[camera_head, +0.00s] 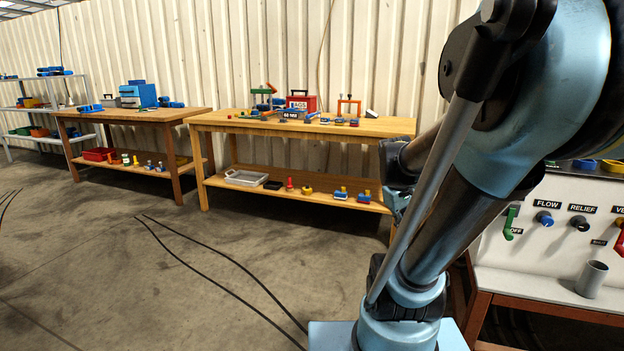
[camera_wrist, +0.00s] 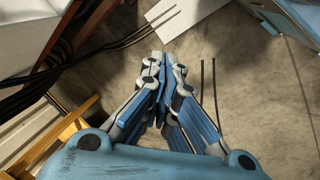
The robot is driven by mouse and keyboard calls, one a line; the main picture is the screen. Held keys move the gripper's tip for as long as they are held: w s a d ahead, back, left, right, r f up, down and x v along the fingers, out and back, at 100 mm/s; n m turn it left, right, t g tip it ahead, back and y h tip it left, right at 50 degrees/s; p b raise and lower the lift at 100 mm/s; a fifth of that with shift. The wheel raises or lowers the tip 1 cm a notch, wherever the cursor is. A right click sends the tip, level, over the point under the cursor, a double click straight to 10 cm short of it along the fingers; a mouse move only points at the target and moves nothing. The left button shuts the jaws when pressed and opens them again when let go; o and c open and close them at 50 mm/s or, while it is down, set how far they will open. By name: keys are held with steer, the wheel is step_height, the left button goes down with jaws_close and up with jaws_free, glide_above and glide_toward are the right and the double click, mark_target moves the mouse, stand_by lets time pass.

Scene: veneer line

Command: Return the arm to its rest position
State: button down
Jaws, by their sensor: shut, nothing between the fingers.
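My gripper (camera_wrist: 163,60) shows in the wrist view with its blue and grey fingers drawn together at the tips. It is shut and nothing is between the fingers. It hangs over bare concrete floor, apart from any object. In the head view my blue and black arm is folded up across the right side. Part of the arm's end shows beside the right end of the nearer wooden workbench (camera_head: 220,119); the fingertips are mostly hidden behind my arm links there.
A control panel (camera_head: 548,250) with knobs and a grey cup (camera_head: 592,279) stands at the right, close to my arm. A second workbench (camera_head: 130,115) and a shelf rack (camera_head: 30,105) stand farther left. Black cables (camera_head: 215,262) lie on the floor. The floor at the left is otherwise open.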

steer(key=s+a+f+m+y, duration=0.2)
steer(key=s+a+f+m, duration=0.1)
steer(key=s+a, duration=0.4)
steer(key=shift+s+a+f+m+t+y, duration=0.3)
steer(key=shift+s+a+f+t, duration=0.1)
steer(key=shift+s+f, duration=0.15)
steer(key=shift+d, duration=0.2)
